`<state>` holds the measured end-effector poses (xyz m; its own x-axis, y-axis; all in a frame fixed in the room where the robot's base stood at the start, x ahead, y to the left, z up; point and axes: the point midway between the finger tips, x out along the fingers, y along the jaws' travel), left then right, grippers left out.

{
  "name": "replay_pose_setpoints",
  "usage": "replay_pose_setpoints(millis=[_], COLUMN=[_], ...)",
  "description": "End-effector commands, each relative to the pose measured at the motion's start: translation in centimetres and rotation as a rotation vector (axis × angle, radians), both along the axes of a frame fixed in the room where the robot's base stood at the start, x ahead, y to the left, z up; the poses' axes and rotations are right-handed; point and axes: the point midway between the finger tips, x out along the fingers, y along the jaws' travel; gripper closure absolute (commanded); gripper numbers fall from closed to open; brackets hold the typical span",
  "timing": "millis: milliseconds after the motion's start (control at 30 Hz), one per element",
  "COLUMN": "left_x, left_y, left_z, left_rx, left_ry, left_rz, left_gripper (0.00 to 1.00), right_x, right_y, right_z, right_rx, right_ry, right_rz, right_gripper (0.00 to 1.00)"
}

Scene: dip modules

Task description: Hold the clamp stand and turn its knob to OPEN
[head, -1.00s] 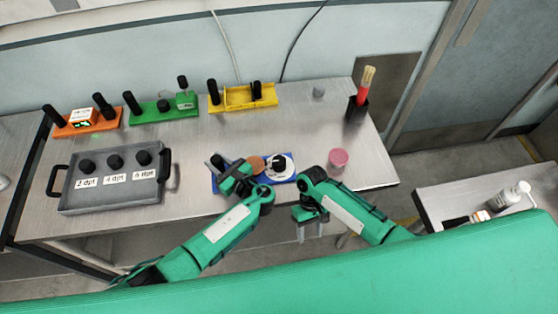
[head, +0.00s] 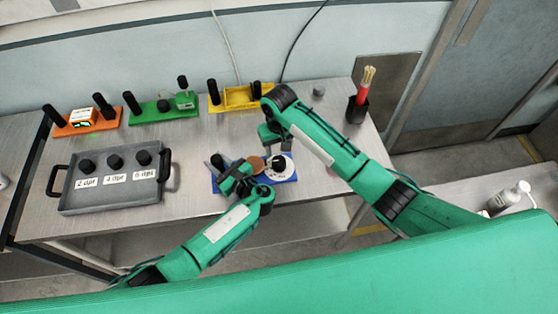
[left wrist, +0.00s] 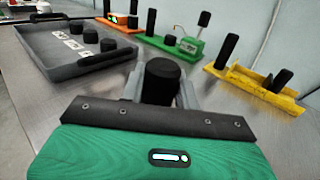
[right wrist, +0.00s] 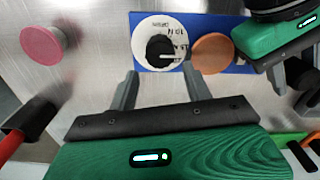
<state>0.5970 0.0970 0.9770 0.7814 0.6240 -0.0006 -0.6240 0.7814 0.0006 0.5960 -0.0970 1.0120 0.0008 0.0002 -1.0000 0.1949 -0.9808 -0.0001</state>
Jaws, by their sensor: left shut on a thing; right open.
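The clamp stand has a blue base (head: 290,178) with a white dial (head: 272,172), a black knob (head: 278,163) and an orange-brown disc (head: 257,164). My left gripper (head: 226,170) is shut on its black post; the left wrist view shows the post (left wrist: 162,82) between the fingers. My right gripper (head: 270,138) is open and empty, above and just behind the dial. In the right wrist view the knob (right wrist: 159,50) lies ahead of the open fingertips, apart from them. Its white pointer line points right; the dial lettering is partly blurred.
A grey tray (head: 68,198) with black knobs stands at left. Orange (head: 85,129), green (head: 150,117) and yellow (head: 240,105) fixtures line the back. A pink knob (right wrist: 42,42) is near the stand.

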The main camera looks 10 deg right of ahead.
Motion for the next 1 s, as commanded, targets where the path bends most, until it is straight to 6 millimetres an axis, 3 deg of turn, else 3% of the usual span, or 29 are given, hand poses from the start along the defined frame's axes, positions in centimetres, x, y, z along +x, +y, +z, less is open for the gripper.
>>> replay_pose_setpoints(millis=[200,400,800,833,1000], left_x=[-0.1,-0.1,-0.1,-0.1,-0.1], left_y=[0.0,0.0,0.0,0.0,0.0], left_z=[-0.1,-0.1,-0.1,-0.1,-0.1], left_rx=[0.0,0.0,0.001,0.001,0.001], left_ry=[0.001,0.001,0.002,0.002,0.002], left_rz=[0.0,0.0,0.0,0.0,0.0], left_gripper=[1.0,1.0,1.0,1.0,1.0], right_x=[-0.1,-0.1,0.0,0.0,0.0], right_y=[0.0,0.0,0.0,0.0,0.0], right_z=[-4.5,-7.1,-8.0,-8.0,-8.0], right_rx=[-0.002,0.0,0.0,0.0,0.0], right_ry=[0.004,0.002,0.001,0.001,0.001], right_rz=[0.0,0.001,0.001,0.001,0.001], right_gripper=[0.5,0.5,0.5,0.52,0.82])
